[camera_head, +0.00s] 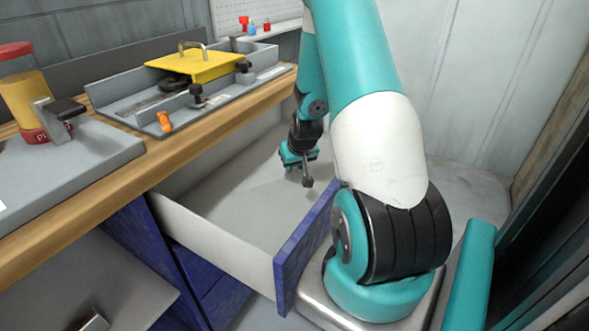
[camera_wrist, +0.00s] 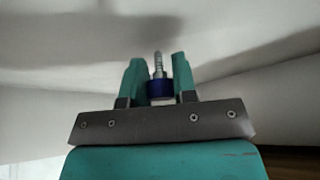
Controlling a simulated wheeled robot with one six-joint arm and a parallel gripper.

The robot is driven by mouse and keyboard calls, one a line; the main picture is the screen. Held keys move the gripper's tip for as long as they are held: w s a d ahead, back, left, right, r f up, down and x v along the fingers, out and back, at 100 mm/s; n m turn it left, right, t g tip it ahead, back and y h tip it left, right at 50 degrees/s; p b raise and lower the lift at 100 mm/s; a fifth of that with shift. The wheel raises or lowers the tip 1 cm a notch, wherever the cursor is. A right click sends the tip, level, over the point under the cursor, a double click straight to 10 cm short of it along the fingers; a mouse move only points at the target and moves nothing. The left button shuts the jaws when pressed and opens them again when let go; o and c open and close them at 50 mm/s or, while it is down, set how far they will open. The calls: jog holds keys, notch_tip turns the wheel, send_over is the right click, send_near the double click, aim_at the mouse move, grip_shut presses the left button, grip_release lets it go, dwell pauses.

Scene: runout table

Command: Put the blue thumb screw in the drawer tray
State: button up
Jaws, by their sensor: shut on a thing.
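The blue thumb screw (camera_wrist: 161,89) is held between the two teal fingers of my gripper (camera_wrist: 159,76), with its metal threaded shank pointing away from the wrist. In the head view, my gripper (camera_head: 302,160) hangs over the open drawer tray (camera_head: 215,238). A small dark piece shows at the fingertips there, but its colour is too dim to tell. The drawer tray is pale grey inside, with a blue front, and is pulled out from under the bench. Its visible floor looks bare; my arm hides its right part.
The wooden bench (camera_head: 176,154) edge runs along the drawer's left. On it stand a grey fixture with a yellow plate (camera_head: 203,66), an orange clip (camera_head: 164,122), and a red-capped yellow jar (camera_head: 25,95). The blue drawer front (camera_head: 302,252) stands close to my arm's base.

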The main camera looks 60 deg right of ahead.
jog(key=shift+f, duration=0.65)
jog(key=shift+f, duration=0.2)
jog(key=o, duration=0.9)
jog(key=shift+r, duration=0.1)
